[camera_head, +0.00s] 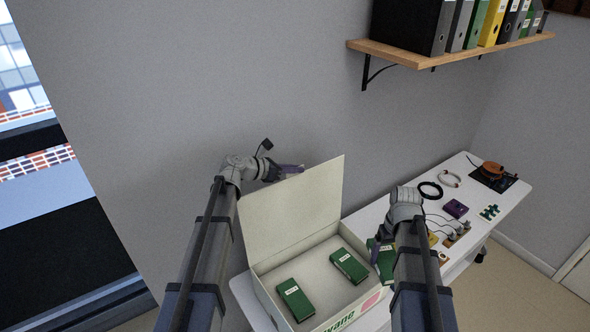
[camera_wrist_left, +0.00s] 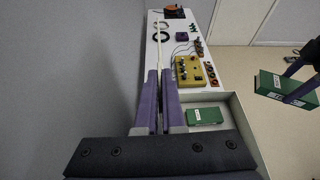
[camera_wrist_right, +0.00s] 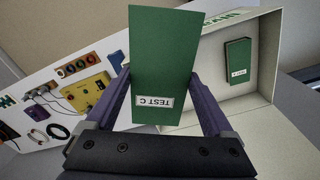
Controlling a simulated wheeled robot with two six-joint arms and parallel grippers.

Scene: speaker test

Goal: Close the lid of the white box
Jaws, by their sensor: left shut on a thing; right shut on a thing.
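The white box (camera_head: 262,291) stands on the table with its lid (camera_head: 290,215) raised upright at the back. My left gripper (camera_head: 300,168) is at the lid's top edge. In the left wrist view its fingers (camera_wrist_left: 160,100) are shut on the thin lid edge. Two green boxes lie inside the white box, one near the front left (camera_head: 295,298) and one further right (camera_head: 349,265). My right gripper (camera_head: 378,255) is shut on a third green box (camera_wrist_right: 165,65), labelled TEST C, and holds it beside the white box's right side.
The white table (camera_head: 370,222) extends right with a yellow device (camera_wrist_left: 190,70), a purple box (camera_head: 455,208), black ring (camera_head: 430,190), cables and an orange-brown item (camera_head: 492,170). A wall shelf (camera_head: 420,56) with binders is above. The wall is close behind the lid.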

